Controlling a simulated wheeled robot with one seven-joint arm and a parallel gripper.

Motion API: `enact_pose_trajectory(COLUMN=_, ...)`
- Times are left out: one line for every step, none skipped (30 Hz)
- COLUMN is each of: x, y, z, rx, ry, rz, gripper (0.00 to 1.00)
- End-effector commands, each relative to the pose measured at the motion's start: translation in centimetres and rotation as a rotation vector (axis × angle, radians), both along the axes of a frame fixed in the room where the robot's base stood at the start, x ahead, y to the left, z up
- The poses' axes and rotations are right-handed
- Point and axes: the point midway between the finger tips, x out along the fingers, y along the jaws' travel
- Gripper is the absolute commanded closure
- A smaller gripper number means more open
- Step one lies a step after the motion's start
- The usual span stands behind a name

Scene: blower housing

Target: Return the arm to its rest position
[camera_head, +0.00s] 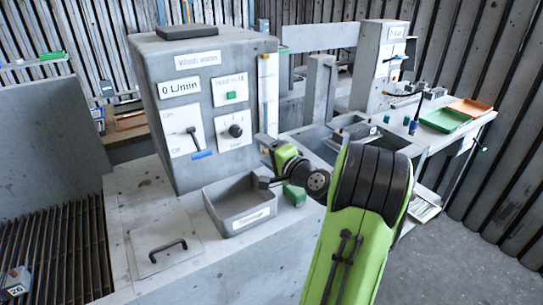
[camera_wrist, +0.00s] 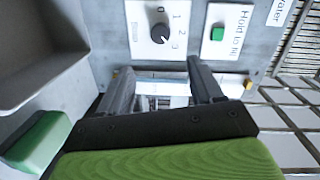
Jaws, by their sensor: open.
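My arm, green with black joints, reaches from the lower right in the head view, bent at the elbow. My gripper (camera_head: 266,150) is beside the lower right edge of the grey control box (camera_head: 178,115), above the bench. In the wrist view my gripper (camera_wrist: 160,72) has its two dark fingers apart with nothing between them. The fingers point toward the panel with the knob (camera_wrist: 160,33) and the green button (camera_wrist: 217,34). I cannot tell how close the fingertips are to it.
A sink (camera_head: 322,148), green tray (camera_head: 444,120) and orange tray (camera_head: 470,107) are farther right. Open floor (camera_head: 465,245) lies at the lower right.

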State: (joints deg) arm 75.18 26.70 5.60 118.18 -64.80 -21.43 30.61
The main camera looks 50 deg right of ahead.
Motion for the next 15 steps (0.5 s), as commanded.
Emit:
enact_pose_trajectory(x=-1.0, y=0.2, z=0.0, rx=0.0, ry=0.001, rz=-0.003, gripper=0.34)
enact_pose_trajectory(x=-1.5, y=0.3, z=0.1, rx=0.002, ry=0.0, rz=-0.002, gripper=0.34)
enact_pose_trajectory(x=-2.0, y=0.4, z=0.1, rx=0.0, ry=0.001, rz=-0.002, gripper=0.34)
enact_pose_trajectory(x=-2.4, y=0.5, z=0.1, rx=0.001, ry=0.001, rz=-0.001, gripper=0.34)
enact_pose_trajectory(x=-2.6, y=0.6, z=0.1, rx=0.001, ry=0.001, rz=0.0, gripper=0.34)
enact_pose_trajectory(x=-2.8, y=0.6, z=0.2, rx=0.0, ry=0.0, rz=0.001, gripper=0.34)
enact_pose_trajectory(x=-2.9, y=0.7, z=0.2, rx=-0.001, ry=-0.001, rz=0.001, gripper=0.34)
enact_pose_trajectory(x=-2.9, y=0.7, z=0.3, rx=-0.001, ry=-0.001, rz=0.001, gripper=0.34)
enact_pose_trajectory(x=-2.9, y=0.7, z=0.3, rx=-0.001, ry=-0.001, rz=0.002, gripper=0.34)
enact_pose_trajectory(x=-2.9, y=0.7, z=0.3, rx=-0.001, ry=-0.001, rz=0.002, gripper=0.34)
enact_pose_trajectory(x=-2.9, y=0.7, z=0.3, rx=-0.001, ry=0.0, rz=0.002, gripper=0.34)
enact_pose_trajectory(x=-2.9, y=0.7, z=0.3, rx=-0.001, ry=0.0, rz=0.002, gripper=0.34)
enact_pose_trajectory(x=-2.9, y=0.7, z=0.3, rx=-0.001, ry=0.0, rz=0.002, gripper=0.34)
enact_pose_trajectory(x=-2.9, y=0.7, z=0.3, rx=-0.001, ry=0.0, rz=0.002, gripper=0.34)
enact_pose_trajectory(x=-2.9, y=0.7, z=0.3, rx=-0.001, ry=0.0, rz=0.002, gripper=0.34)
